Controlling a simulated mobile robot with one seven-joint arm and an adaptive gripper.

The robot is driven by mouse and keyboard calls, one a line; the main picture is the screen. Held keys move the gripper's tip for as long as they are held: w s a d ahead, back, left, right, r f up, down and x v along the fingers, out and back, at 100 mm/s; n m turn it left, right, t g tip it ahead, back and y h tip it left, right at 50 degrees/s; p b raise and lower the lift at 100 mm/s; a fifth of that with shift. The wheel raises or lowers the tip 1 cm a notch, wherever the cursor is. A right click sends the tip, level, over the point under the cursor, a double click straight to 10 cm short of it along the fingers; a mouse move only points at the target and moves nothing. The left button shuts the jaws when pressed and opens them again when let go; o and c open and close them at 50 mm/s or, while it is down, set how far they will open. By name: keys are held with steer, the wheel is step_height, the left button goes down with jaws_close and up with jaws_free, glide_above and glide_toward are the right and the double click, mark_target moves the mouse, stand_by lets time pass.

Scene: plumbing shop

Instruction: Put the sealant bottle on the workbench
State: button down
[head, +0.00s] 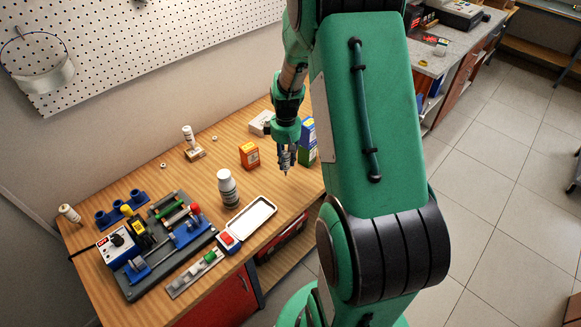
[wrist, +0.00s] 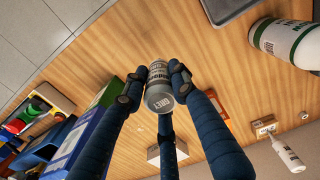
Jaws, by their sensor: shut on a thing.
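My gripper (head: 286,158) is over the back right part of the wooden workbench (head: 180,172). In the wrist view its fingers (wrist: 155,84) are closed around the sides of a small grey and white bottle (wrist: 158,94), likely the sealant bottle. Its label has dark lettering too small to read surely. In the head view the held bottle is mostly hidden by the fingers. I cannot tell whether it touches the bench top.
An orange box (head: 249,156) stands left of my gripper, with blue (head: 308,131) and green boxes (head: 308,154) close on the right. A white tray (head: 249,217) lies at the front edge. Tools and fittings crowd the left. Some bench between the orange box and tray is clear.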

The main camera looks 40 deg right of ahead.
steer(key=w+d+f, duration=0.1)
steer(key=w+d, duration=0.7)
steer(key=w, duration=0.5)
steer(key=shift+f+b, duration=0.15)
steer(key=shift+b, duration=0.2)
steer(key=shift+w+d+f, duration=0.1)
steer(key=shift+w+f, duration=0.1)
steer(key=shift+f, duration=0.75)
steer(key=shift+w+d+f, duration=0.1)
steer(key=shift+w+f, duration=0.05)
steer(key=shift+f, duration=0.75)
steer(key=shift+f, duration=0.15)
steer(key=c, duration=1.4)
jaws_free()
